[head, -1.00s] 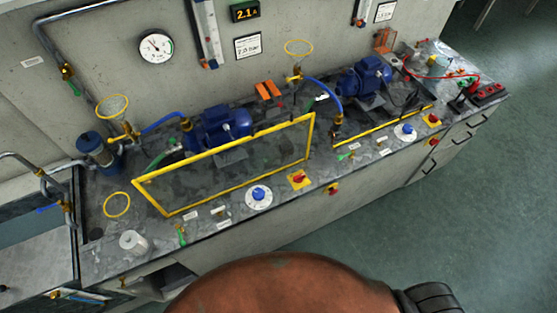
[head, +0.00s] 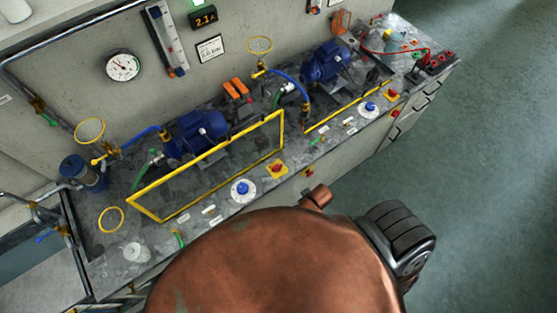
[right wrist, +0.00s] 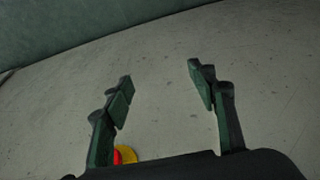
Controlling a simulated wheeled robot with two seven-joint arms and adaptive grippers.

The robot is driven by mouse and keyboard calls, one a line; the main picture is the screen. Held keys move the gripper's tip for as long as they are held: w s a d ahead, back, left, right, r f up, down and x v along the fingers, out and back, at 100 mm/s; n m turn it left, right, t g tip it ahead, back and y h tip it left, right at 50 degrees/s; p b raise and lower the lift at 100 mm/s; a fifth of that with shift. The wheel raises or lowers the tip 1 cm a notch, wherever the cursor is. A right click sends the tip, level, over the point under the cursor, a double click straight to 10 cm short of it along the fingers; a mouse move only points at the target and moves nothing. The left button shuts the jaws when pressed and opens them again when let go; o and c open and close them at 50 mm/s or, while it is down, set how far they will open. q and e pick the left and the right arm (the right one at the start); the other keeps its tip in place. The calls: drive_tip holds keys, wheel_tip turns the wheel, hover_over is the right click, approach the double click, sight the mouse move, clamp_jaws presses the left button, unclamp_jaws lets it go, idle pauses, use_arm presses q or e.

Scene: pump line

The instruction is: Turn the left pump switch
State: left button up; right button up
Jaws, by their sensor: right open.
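The left pump switch (head: 277,169) is a red knob on a yellow plate, on the bench top just right of a white dial with a blue knob (head: 243,189). The left blue pump (head: 196,134) stands behind it, behind a yellow-framed guard. My right gripper (right wrist: 160,82) is open and empty, with its green-black fingers apart before a plain grey surface. A red and yellow control (right wrist: 124,155) shows low in the right wrist view, partly hidden by the gripper body; which control it is I cannot tell. My left gripper is in neither view.
The yellow guard frame (head: 205,172) rises beside the switch. A second red and yellow control (head: 309,171) sits on the bench's front face. The right pump (head: 326,62) has its own switch (head: 392,95). Open green floor (head: 480,190) lies right of the bench.

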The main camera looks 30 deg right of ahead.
drive_tip(key=w+a+r+t+y+p, duration=0.1)
drive_tip(key=a+r+p, duration=0.1)
drive_tip(key=r, duration=0.9)
drive_tip(key=w+a+r+p, duration=0.2)
drive_tip(key=r, duration=1)
drive_tip(key=w+a+r+n, duration=0.2)
drive_tip(key=a+r, duration=0.1)
drive_tip(key=a, duration=0.1)
drive_tip(key=r+m+g+h, duration=0.1)
drive_tip(key=r+g, duration=0.1)
drive_tip(key=g, duration=0.2)
hover_over(277, 166)
drive_tip(key=shift+s+a+f+p, duration=0.1)
drive_tip(key=shift+a+f+p, duration=0.05)
drive_tip(key=shift+a+p, duration=0.25)
drive_tip(key=shift+d+m, duration=0.3)
drive_tip(key=shift+d, duration=0.05)
drive_tip(key=shift+d+f, duration=0.1)
drive_tip(key=shift+d, duration=0.05)
wheel_tip(277, 166, down, 7)
drive_tip(key=shift+f, duration=0.15)
drive_tip(key=shift+c, duration=0.4)
